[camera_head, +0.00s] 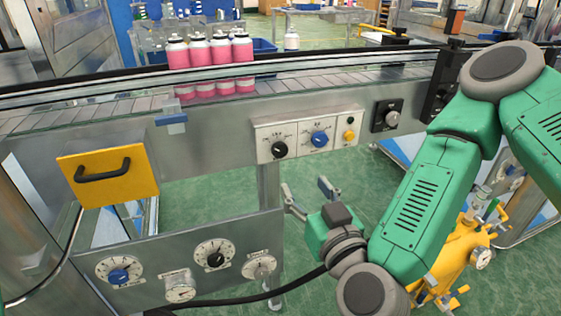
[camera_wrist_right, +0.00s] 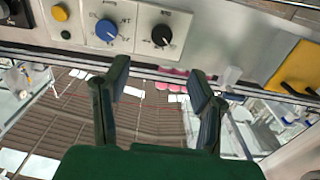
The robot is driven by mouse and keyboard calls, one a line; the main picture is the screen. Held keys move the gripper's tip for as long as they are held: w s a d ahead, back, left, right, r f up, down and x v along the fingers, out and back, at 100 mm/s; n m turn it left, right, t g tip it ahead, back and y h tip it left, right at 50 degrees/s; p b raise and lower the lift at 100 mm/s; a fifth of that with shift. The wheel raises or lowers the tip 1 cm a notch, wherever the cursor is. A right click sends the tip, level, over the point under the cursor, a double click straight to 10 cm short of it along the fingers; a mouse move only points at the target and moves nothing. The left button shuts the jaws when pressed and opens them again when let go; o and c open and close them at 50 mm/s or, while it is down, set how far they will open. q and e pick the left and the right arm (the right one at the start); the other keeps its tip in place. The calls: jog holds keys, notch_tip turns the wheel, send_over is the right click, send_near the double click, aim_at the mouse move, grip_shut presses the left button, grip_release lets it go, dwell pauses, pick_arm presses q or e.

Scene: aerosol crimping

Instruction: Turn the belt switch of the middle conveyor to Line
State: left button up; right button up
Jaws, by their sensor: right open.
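The conveyor (camera_head: 100,107) crosses the view, with a white control panel (camera_head: 300,122) on its front side. The panel carries a black knob (camera_head: 279,149), a blue knob (camera_head: 319,138) and a yellow button (camera_head: 348,135). Labels are too small to read, so I cannot tell which knob is the belt switch. My right gripper (camera_head: 308,189) is open and empty, below the panel and apart from it. In the right wrist view, the open fingers (camera_wrist_right: 160,77) point toward the panel, with the blue knob (camera_wrist_right: 107,30) and black knob (camera_wrist_right: 162,35) beyond. My left gripper is out of view.
Several pink bottles (camera_head: 211,51) stand on the belt. Another black box with a knob (camera_head: 387,115) sits right of the panel. A yellow box with a black handle (camera_head: 107,176) projects at left. Dials (camera_head: 212,254) are below. A yellow machine (camera_head: 462,252) stands behind my right arm.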

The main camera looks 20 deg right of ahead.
aim_at(281, 152)
jog(key=w+b, duration=0.2)
jog(key=w, duration=0.2)
jog(key=w+b, duration=0.3)
jog(key=w, duration=0.1)
jog(key=w+b, duration=0.2)
jog(key=w, duration=0.3)
jog(key=shift+a+f+b, duration=0.1)
jog(key=shift+a+b, duration=0.15)
jog(key=shift+b, duration=0.1)
jog(key=c, duration=1.2)
